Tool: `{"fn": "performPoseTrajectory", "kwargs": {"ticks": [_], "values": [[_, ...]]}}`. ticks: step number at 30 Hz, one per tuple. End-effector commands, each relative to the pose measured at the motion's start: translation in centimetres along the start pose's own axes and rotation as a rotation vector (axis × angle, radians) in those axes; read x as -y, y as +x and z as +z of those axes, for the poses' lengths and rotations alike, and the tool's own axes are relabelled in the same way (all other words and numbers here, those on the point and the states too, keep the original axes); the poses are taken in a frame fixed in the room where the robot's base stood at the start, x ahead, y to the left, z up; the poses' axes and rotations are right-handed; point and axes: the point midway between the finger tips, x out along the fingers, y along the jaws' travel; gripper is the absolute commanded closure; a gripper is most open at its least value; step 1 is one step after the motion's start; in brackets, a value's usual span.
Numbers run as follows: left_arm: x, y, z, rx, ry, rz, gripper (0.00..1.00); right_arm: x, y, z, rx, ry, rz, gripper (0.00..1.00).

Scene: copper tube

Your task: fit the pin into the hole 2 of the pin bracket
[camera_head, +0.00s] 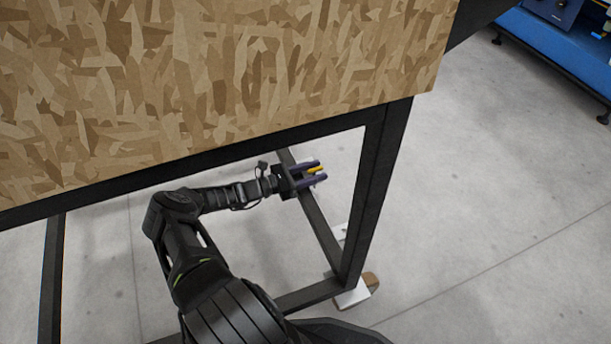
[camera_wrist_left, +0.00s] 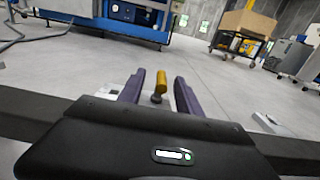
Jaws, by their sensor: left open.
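My left gripper (camera_head: 322,170) reaches out below the table edge, its two purple fingers pointing right. It is open. A small yellow cylinder (camera_head: 315,170), which looks like the pin, is between the fingers. In the left wrist view the yellow cylinder (camera_wrist_left: 161,82) stands nearly upright, with a dark round end below it and a gap to each finger of the left gripper (camera_wrist_left: 160,76). Whether it is beyond the fingertips or level with them is unclear. I cannot make out the pin bracket or its hole 2. My right gripper is not in view.
A wood-chip tabletop (camera_head: 215,75) on a black frame (camera_head: 372,190) covers the upper left; my arm passes under it. A pale plate (camera_head: 351,293) lies near a frame leg. Blue equipment (camera_wrist_left: 128,26) and a cart (camera_wrist_left: 243,42) stand far off.

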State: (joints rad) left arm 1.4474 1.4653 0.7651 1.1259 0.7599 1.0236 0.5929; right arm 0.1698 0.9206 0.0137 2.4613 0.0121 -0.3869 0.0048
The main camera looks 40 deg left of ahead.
Motion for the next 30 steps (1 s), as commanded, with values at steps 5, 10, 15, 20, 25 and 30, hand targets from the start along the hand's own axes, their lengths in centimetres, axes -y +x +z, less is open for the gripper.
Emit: {"fn": "performPoseTrajectory", "kwargs": {"ticks": [5, 10, 15, 20, 25, 30], "values": [[0.01, 0.21, 0.04, 0.0, 0.0, 0.0, 0.59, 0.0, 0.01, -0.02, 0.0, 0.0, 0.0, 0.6], [0.0, 0.18, 0.04, 0.0, 0.0, 0.0, 0.64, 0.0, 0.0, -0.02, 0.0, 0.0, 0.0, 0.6], [-0.01, 0.17, 0.04, 0.0, 0.0, 0.0, 0.78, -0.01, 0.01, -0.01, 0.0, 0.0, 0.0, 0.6], [-0.01, 0.16, 0.04, 0.0, 0.0, 0.0, 0.91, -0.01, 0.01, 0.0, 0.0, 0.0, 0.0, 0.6], [-0.01, 0.16, 0.04, 0.0, 0.0, 0.0, 1.0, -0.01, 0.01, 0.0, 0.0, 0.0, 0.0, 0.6], [-0.01, 0.15, 0.03, 0.0, 0.0, 0.0, 1.0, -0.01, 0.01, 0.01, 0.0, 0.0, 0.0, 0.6]]}}
